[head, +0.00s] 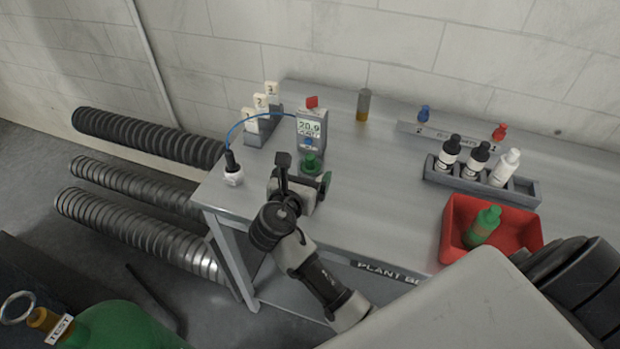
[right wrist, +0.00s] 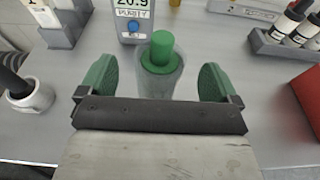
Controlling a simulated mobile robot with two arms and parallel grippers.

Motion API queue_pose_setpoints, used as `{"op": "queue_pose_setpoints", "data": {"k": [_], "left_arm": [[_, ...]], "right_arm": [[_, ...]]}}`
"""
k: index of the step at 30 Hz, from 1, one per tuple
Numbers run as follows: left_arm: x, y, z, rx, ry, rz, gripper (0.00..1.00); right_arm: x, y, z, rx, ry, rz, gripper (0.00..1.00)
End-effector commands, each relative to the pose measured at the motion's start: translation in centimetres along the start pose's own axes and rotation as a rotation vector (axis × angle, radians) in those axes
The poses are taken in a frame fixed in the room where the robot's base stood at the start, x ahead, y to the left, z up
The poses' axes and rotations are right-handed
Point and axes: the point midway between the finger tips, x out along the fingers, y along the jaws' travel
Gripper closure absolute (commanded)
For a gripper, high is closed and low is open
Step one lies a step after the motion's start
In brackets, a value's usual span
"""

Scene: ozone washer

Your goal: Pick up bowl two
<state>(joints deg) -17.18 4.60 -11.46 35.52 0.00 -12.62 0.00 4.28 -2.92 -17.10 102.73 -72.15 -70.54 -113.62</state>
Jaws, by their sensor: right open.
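No label reading bowl two is legible. A clear greyish cylindrical bowl with a green top (right wrist: 162,52) stands on the bench in front of the purity meter, and its green top also shows in the head view (head: 311,163). My right gripper (right wrist: 157,84) is open and empty, its green-padded fingers at either side of the bowl with a gap on each side. In the head view the gripper (head: 304,180) hides most of the bowl's body. My left gripper is not in view.
The meter (head: 311,128) stands just behind the bowl. A rack with white numbered pieces (head: 262,104) and a white cup (head: 233,176) are left. A bottle rack (head: 480,186) and red bin (head: 455,222) are right. The bench between is mostly clear.

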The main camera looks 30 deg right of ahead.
Motion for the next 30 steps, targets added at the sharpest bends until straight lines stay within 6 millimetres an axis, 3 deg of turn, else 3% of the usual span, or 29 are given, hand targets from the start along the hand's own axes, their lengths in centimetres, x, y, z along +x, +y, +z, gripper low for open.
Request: {"op": "queue_pose_setpoints", "data": {"k": [4,12,27,30], "left_arm": [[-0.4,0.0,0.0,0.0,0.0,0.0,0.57],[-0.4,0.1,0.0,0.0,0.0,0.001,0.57],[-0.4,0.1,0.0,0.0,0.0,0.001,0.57],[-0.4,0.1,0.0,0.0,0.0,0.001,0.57]], "right_arm": [[1.7,0.0,0.1,-0.001,0.0,0.001,0.07],[2.0,0.0,-0.1,0.001,0.001,0.001,0.07],[2.0,0.0,0.0,0.002,0.0,0.001,0.82],[2.0,0.0,0.0,0.002,0.0,0.001,0.83]]}}
